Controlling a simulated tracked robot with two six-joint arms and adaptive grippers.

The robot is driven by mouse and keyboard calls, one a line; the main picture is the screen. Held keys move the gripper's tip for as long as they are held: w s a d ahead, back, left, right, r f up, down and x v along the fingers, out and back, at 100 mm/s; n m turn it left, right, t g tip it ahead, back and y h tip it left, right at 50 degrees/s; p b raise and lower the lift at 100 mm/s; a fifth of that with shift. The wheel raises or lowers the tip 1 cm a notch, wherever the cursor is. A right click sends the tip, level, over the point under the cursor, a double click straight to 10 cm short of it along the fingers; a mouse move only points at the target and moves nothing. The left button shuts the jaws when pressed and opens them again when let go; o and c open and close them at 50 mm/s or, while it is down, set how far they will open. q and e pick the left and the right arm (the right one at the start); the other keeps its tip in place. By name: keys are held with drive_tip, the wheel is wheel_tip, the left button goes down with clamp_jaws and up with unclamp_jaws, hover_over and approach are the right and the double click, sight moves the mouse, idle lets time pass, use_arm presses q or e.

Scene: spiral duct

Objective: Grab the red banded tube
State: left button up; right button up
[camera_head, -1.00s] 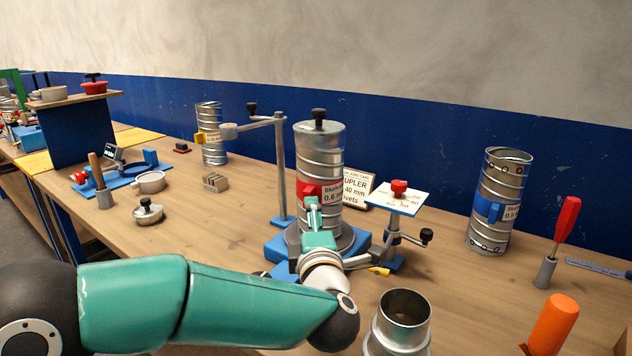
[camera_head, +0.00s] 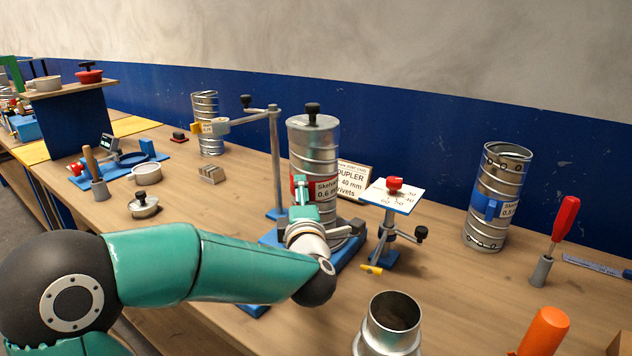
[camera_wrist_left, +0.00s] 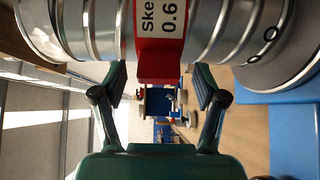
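The red banded tube (camera_head: 318,140) is an upright spiral metal duct with a dark-knobbed cap, standing on a round grey base over a blue plate. Its red block (camera_head: 297,184) and white label face me. In the left wrist view the tube (camera_wrist_left: 105,28) fills the top, lying sideways, and the red block (camera_wrist_left: 160,68) points down between the fingers. My left gripper (camera_head: 302,192) is in front of the red block. In the left wrist view its fingers (camera_wrist_left: 160,80) are spread on either side of the block, with gaps showing. My right gripper is not in view.
A clamp arm on a post (camera_head: 276,160) stands left of the tube. A small stand with a white card (camera_head: 398,194) is close on its right. A blue-banded tube (camera_head: 497,195) is farther right. An open metal collar (camera_head: 391,325) stands in front.

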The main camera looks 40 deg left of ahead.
use_arm(q)
drive_tip(key=shift+s+a, duration=0.1)
clamp_jaws()
drive_tip(key=shift+r, duration=0.15)
